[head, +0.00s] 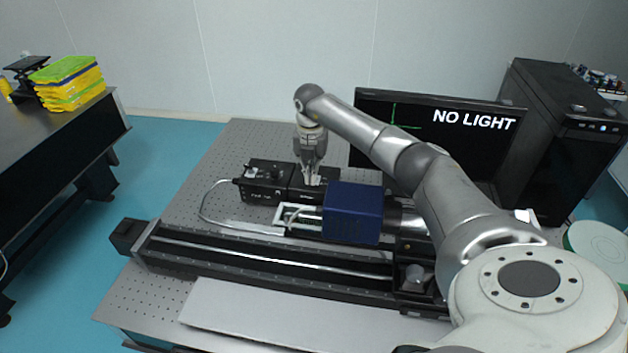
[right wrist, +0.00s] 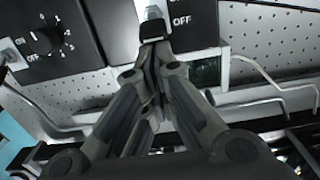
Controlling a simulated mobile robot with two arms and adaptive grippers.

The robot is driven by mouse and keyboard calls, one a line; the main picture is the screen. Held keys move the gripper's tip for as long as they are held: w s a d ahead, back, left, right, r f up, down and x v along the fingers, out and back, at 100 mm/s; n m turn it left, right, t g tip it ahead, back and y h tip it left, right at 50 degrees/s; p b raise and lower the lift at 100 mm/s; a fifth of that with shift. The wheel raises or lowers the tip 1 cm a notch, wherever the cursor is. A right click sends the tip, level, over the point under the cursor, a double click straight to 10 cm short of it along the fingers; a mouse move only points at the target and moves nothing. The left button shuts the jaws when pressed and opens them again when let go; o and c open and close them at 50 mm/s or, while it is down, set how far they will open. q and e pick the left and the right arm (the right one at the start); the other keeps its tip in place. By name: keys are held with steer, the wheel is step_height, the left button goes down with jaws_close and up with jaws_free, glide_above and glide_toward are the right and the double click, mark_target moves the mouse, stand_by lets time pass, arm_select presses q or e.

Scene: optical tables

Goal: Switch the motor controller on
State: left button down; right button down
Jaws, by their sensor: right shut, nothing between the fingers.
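Two black control boxes stand side by side on the perforated table; I cannot read which is the motor controller. The left box (head: 264,180) has a numbered dial (right wrist: 46,40) in the right wrist view. The right box (head: 314,187) carries a small metal switch (right wrist: 153,13) beside an "OFF" marking (right wrist: 181,20). My right gripper (head: 312,180) points down at the right box. In the right wrist view its shut, empty fingertips (right wrist: 152,32) are at or very near the switch; contact is unclear, and they partly hide it. My left gripper is out of view.
A blue block (head: 351,212) and a long black rail (head: 260,258) lie in front of the boxes. A monitor (head: 440,140) reading "NO LIGHT" stands behind my right arm, beside a black computer tower (head: 563,130). A looped cable (head: 205,205) runs left of the boxes.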

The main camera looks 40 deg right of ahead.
steer(key=shift+w+d+r+b, duration=0.25)
steer(key=shift+d+b, duration=0.1)
steer(key=shift+b, duration=0.1)
steer(key=shift+w+d+r, duration=0.15)
steer(key=shift+d+r, duration=0.05)
steer(key=shift+w+d+r, duration=0.15)
steer(key=shift+w+d, duration=0.15)
steer(key=shift+w, duration=0.05)
steer(key=shift+s+r, duration=0.1)
steer(key=shift+r, duration=0.3)
steer(key=shift+r+p, duration=0.4)
steer(key=shift+p, duration=0.15)
